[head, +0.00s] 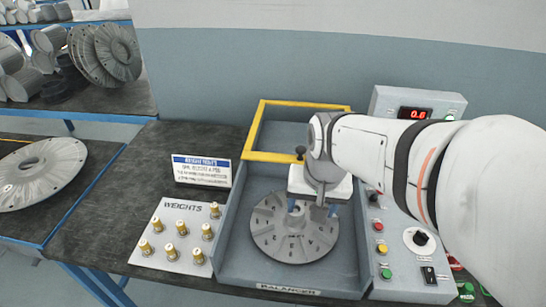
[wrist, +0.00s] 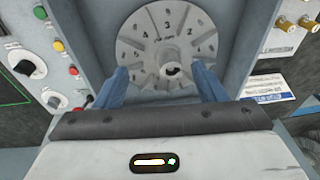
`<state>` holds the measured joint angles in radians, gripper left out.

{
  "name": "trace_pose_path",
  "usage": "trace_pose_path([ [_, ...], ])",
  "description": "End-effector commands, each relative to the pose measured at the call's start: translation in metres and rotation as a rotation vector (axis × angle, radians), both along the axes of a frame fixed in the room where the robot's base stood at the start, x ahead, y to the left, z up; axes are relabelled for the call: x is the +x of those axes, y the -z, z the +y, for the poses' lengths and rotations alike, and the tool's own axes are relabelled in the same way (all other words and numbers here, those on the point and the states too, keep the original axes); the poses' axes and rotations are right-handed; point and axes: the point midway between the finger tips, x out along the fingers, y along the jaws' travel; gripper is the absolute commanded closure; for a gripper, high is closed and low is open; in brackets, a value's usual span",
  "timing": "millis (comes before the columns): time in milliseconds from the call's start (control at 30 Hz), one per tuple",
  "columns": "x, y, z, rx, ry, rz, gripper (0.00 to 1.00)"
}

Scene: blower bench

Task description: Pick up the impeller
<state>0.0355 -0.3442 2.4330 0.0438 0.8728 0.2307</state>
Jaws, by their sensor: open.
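The impeller (head: 285,245) is a grey disc with numbered sectors and a raised hub. It lies in the balancer (head: 235,262), inside its grey walls. In the wrist view the impeller (wrist: 150,40) shows at the top centre, its hub (wrist: 172,66) facing the camera. My gripper (head: 312,210) is over the impeller in the head view and hides part of it. In the wrist view the two blue fingers of my gripper (wrist: 164,78) are apart, one on each side of the hub. Nothing is held. Whether the fingers touch the impeller I cannot tell.
A yellow-framed guard (head: 252,130) stands raised behind the impeller. A control panel (head: 405,262) with buttons and a display reading is on the right. A weights tray (head: 160,258) with several brass weights and a sign (head: 202,172) are on the left. Another disc (head: 40,175) lies further left.

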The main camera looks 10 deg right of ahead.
Motion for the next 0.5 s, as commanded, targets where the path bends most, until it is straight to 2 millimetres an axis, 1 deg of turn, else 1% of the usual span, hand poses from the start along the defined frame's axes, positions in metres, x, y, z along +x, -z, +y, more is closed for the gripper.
trace_pose_path([
  [33,0.014,0.004,0.0,0.026,0.094,0.037,0.32],
  [100,0.032,0.013,0.001,0.061,0.248,0.079,0.28],
  [200,0.056,0.029,0.002,0.101,0.464,0.138,0.28],
  [300,0.076,0.046,0.002,0.129,0.658,0.188,0.28],
  [400,0.091,0.062,0.002,0.144,0.811,0.229,0.28],
  [500,0.1,0.073,0.002,0.152,0.916,0.254,0.28],
])
